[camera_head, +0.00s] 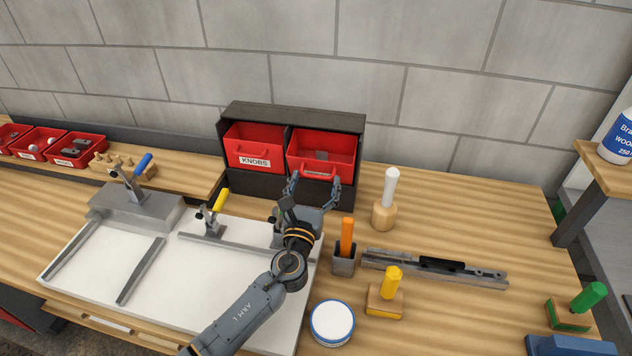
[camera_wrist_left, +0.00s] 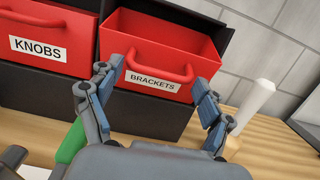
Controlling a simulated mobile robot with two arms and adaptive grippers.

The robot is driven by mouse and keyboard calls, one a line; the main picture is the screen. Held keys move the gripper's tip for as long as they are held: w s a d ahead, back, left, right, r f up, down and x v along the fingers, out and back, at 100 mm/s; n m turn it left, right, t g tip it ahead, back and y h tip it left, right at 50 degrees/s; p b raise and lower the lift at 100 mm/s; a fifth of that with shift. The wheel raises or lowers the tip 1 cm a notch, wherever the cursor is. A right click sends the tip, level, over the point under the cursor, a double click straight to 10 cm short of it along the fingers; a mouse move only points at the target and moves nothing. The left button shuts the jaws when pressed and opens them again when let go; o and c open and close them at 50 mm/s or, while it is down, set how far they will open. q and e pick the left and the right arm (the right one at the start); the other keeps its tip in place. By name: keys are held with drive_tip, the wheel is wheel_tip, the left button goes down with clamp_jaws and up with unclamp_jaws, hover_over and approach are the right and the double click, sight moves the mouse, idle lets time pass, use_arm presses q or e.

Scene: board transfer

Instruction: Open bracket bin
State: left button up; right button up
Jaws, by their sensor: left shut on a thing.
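The red bracket bin (camera_head: 338,163) sits in the right bay of a dark cabinet (camera_head: 295,117) against the wall. It stands partly out, and its open top shows a small grey part inside. In the left wrist view, the bin (camera_wrist_left: 155,45) has a BRACKETS label and a red loop handle (camera_wrist_left: 160,74) on its front. My left gripper (camera_head: 313,182) is at the bin's front, with one finger at each side of the handle. It is shut on the handle, though the exact contact is hard to see. My right gripper is not in view.
The red KNOBS bin (camera_head: 254,147) sits in the left bay. A white-handled tool (camera_head: 389,190) stands right of the cabinet. An orange-handled tool (camera_head: 347,236), a round tin (camera_head: 332,322) and a metal rail (camera_head: 435,266) are on the bench. A white fixture board (camera_head: 165,280) lies left.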

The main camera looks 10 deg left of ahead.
use_arm(q)
drive_tip(key=shift+s+f+b, duration=0.45)
drive_tip(key=shift+f, duration=0.35)
drive_tip(key=shift+s+f+b, duration=0.4)
drive_tip(key=shift+f, duration=0.4)
drive_tip(key=shift+s+f, duration=0.1)
drive_tip(key=shift+f, duration=0.1)
drive_tip(key=o, duration=1.4)
drive_tip(key=shift+o, duration=1.2)
drive_tip(key=shift+d, duration=0.1)
drive_tip(key=shift+w, duration=0.25)
